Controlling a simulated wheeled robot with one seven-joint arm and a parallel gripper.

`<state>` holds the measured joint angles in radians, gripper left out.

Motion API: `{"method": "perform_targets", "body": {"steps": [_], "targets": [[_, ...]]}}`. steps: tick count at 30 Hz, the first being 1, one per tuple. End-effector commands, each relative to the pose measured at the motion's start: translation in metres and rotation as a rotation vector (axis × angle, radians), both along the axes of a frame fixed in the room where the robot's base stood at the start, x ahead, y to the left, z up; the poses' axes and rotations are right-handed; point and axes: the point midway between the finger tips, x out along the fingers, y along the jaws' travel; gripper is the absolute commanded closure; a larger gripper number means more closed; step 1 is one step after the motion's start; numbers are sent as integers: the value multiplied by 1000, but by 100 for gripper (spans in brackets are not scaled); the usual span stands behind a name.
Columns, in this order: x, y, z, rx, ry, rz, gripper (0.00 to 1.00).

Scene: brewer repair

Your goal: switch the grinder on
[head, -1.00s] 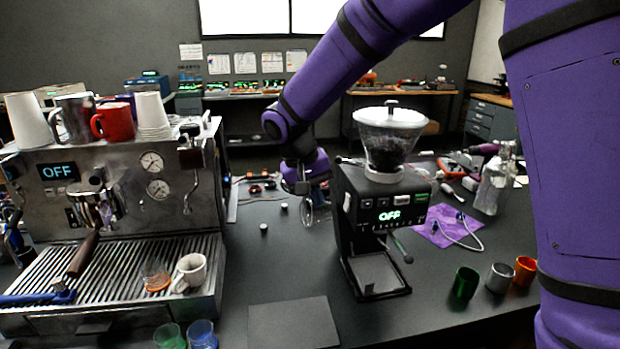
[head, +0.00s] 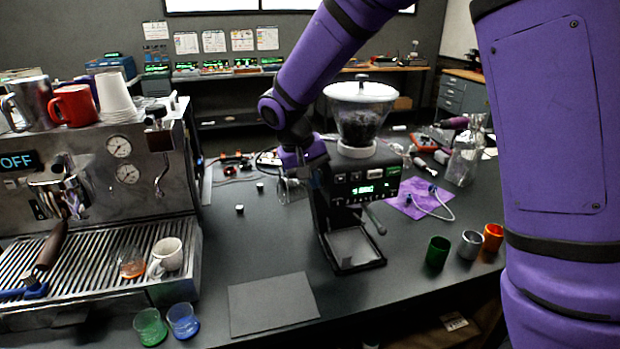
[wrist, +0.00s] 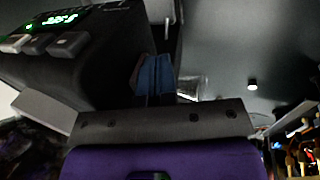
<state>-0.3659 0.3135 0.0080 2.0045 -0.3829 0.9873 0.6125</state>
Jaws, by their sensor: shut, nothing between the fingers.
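The black grinder (head: 350,215) stands upright on the dark table, with a clear hopper of dark beans under a white lid. Its front display (head: 365,189) is lit green with small characters that look like digits, too blurred to read. In the wrist view the display (wrist: 60,19) is lit too, above a row of grey buttons (wrist: 70,43). My gripper (head: 291,190) is at the grinder's left side. In the wrist view its fingertips (wrist: 154,76) are together and empty, close beside the dark grinder body. I cannot tell whether they touch it.
The espresso machine (head: 95,180) stands left, its display reading OFF, with cups on top. Green, grey and orange cups (head: 437,252) stand right of the grinder. A purple cloth (head: 405,203) lies behind them. A flat dark mat (head: 272,303) lies in front, its surface bare.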

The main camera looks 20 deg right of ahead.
Motion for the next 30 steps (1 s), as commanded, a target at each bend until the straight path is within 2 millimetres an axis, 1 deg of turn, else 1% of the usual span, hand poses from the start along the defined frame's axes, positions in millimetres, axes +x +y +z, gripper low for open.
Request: {"method": "perform_targets", "body": {"steps": [8,19,30], "targets": [[0,0,2,0,0,-1,100],[0,0,16,0,-1,-1,100],[1,-1,17,-1,0,-1,100]]}}
